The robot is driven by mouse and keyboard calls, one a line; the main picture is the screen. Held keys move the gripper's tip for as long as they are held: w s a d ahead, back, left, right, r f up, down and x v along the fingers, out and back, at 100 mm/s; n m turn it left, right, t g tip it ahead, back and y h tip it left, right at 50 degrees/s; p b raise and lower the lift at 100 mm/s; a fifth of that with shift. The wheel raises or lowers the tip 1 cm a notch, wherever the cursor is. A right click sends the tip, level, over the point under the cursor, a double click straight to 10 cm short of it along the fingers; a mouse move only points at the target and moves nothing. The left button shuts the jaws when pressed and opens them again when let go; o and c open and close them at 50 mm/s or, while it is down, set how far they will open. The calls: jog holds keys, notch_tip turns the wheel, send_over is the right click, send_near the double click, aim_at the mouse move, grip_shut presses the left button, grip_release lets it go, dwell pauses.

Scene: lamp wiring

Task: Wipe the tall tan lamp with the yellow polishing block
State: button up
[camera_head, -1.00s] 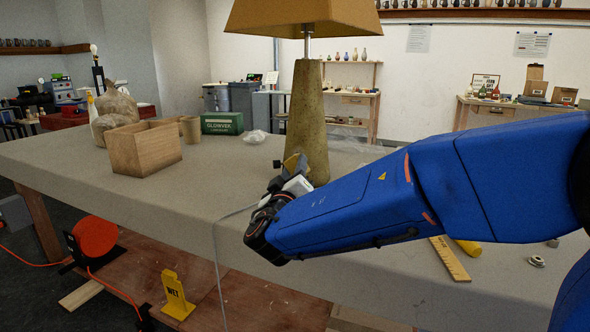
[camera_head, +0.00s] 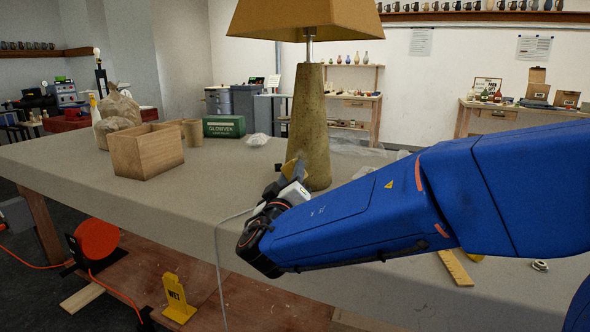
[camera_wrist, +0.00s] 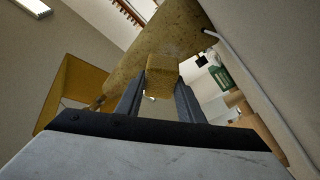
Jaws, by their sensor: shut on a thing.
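The tall tan lamp (camera_head: 310,125) stands upright on the workbench, with a wide tan shade (camera_head: 305,18) on top. In the wrist view, the lamp's body (camera_wrist: 160,45) fills the upper middle and its shade (camera_wrist: 78,80) is at the left. My gripper (camera_head: 290,172) is at the lower left side of the lamp body. In the wrist view, my gripper (camera_wrist: 160,85) is shut on the yellow polishing block (camera_wrist: 160,76). The block overlaps the lamp body in that view; whether they touch I cannot tell. In the head view the block is mostly hidden by my gripper.
A wooden box (camera_head: 146,150), a green box (camera_head: 224,126) and paper bags (camera_head: 118,112) stand on the left of the workbench (camera_head: 60,160). A pale cord (camera_head: 218,250) hangs over the front edge. A wooden ruler (camera_head: 455,268) lies right.

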jog(key=shift+w, duration=0.1)
jog(key=w+d, duration=0.2)
jog(key=w, duration=0.5)
jog(key=shift+d, duration=0.3)
jog(key=shift+w+d+f, duration=0.15)
jog(key=shift+w+d, duration=0.05)
jog(key=shift+w, duration=0.25)
jog(key=shift+w+d+f, duration=0.1)
jog(key=shift+w+d, duration=0.05)
jog(key=shift+w, duration=0.3)
dwell(1.1)
jog(key=shift+a, duration=0.15)
jog(key=shift+w+a, duration=0.25)
jog(key=shift+a, duration=0.55)
jog(key=shift+w+a, duration=0.2)
jog(key=shift+a, duration=0.6)
jog(key=a, duration=0.1)
jog(key=w+a, duration=0.1)
jog(key=a, duration=0.1)
jog(key=shift+w+a, duration=0.1)
jog(key=shift+w, duration=0.05)
